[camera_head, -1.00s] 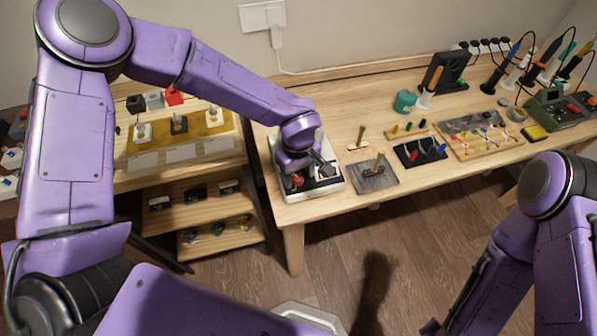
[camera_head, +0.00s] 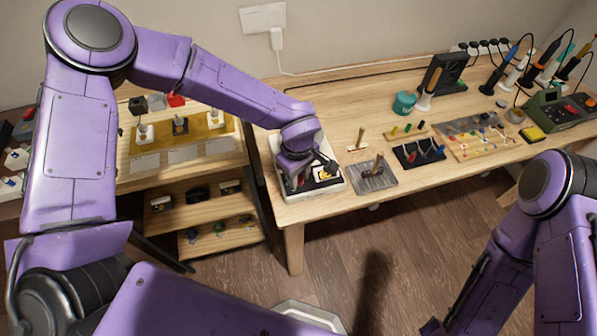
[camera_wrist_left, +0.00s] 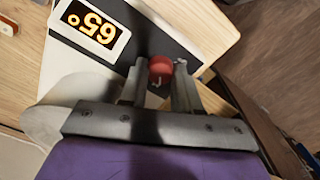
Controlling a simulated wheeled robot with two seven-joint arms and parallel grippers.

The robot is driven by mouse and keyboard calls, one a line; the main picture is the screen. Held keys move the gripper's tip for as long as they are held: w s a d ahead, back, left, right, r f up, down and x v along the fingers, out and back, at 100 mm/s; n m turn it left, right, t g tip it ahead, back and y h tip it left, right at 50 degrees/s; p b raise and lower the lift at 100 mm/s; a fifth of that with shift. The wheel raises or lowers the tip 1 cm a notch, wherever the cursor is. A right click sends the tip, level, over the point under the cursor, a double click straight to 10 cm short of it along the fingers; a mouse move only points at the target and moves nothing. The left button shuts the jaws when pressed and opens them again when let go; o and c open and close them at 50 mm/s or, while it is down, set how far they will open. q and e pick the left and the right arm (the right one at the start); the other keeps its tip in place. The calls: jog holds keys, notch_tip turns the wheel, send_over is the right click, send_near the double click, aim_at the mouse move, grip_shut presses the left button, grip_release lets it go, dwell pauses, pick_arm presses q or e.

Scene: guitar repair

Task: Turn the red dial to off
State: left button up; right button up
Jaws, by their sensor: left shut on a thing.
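The red dial (camera_wrist_left: 161,68) sits on the dark panel of a white device (camera_head: 330,188) at the left end of the workbench. My left gripper (camera_wrist_left: 160,80) is shut on the red dial, with one finger on either side of it in the left wrist view. A white mark shows on the dial. The device's lit display (camera_wrist_left: 93,27) reads 65° upside down in the left wrist view; it also shows in the head view (camera_head: 323,172). In the head view my left gripper (camera_head: 299,182) largely hides the dial. My right arm is at the lower right, with its gripper out of view.
A grey metal plate (camera_head: 375,182) with a small tool lies right of the device. A black tray (camera_head: 419,154) and a wooden board (camera_head: 488,146) are farther right. A shelf (camera_head: 200,234) stands left of the bench.

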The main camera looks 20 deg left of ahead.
pick_arm(q)
jog(key=n+p, duration=0.1)
jog(key=n, duration=0.3)
jog(key=shift+r+n+p, duration=0.15)
jog(key=shift+n+p, duration=0.15)
jog(key=n, duration=0.5)
jog(key=shift+p, duration=0.3)
jog(key=n, duration=0.5)
jog(key=shift+w+n, duration=0.1)
jog(key=shift+n, duration=0.3)
jog(key=n+b, duration=0.1)
jog(key=n, duration=0.5)
jog(key=o, duration=1.1)
jog(key=shift+c, duration=0.2)
